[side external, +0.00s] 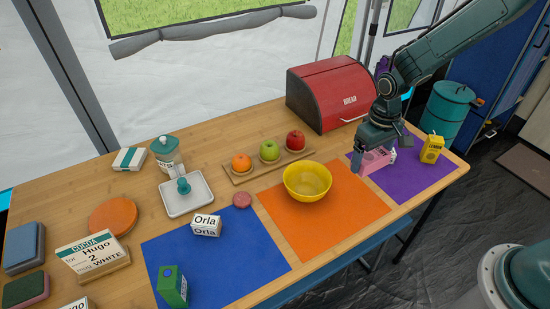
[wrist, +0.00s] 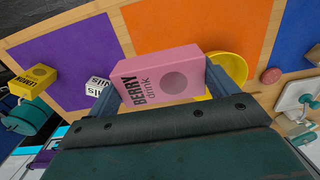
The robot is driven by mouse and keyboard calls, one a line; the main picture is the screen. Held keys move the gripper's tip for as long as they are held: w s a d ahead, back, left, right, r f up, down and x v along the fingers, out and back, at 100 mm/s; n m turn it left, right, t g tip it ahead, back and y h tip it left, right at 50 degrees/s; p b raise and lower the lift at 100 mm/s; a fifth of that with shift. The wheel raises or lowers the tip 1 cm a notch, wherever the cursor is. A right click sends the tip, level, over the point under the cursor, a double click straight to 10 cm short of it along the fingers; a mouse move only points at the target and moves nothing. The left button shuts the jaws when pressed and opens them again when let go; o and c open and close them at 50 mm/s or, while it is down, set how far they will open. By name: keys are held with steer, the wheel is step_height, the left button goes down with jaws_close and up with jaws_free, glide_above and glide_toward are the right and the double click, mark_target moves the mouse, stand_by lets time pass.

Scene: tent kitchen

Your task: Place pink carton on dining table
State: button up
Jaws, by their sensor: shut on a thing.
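The pink carton (side external: 375,160) reads "BERRY drink" in the wrist view (wrist: 170,72). My gripper (side external: 372,146) is shut on it, with one finger on each side of the carton in the wrist view (wrist: 160,85). In the side view the carton is over the left part of the purple mat (side external: 410,178), near the orange mat (side external: 350,212). Whether its underside touches the mat or hangs above it I cannot tell. The wooden dining table (side external: 225,140) bears the mats.
A yellow lemon carton (side external: 431,149) stands on the purple mat. A white "Nils" block (wrist: 97,85) is close to my gripper. A yellow bowl (side external: 307,181) is on the orange mat. A red bread bin (side external: 335,92) stands behind. The blue mat (side external: 235,255) holds the "Orla" block (side external: 206,225) and green carton (side external: 172,286).

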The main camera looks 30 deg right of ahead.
mark_target(330, 210)
steer(key=s+a+f, duration=0.1)
steer(key=s+f, duration=0.1)
steer(key=s+a+f, duration=0.2)
steer(key=f, duration=0.1)
steer(key=s+a+f, duration=0.2)
steer(key=f, duration=0.1)
steer(key=shift+s+a, duration=0.1)
steer(key=shift+a, duration=0.15)
steer(key=s+a+f, duration=0.4)
steer(key=s+f, duration=0.2)
steer(key=s, duration=0.4)
steer(key=w, duration=1.3)
steer(key=shift+w+d+f, duration=0.1)
steer(key=shift+w+d, duration=0.15)
steer(key=shift+w, duration=0.05)
steer(key=shift+w, duration=2.15)
steer(key=shift+f, duration=0.1)
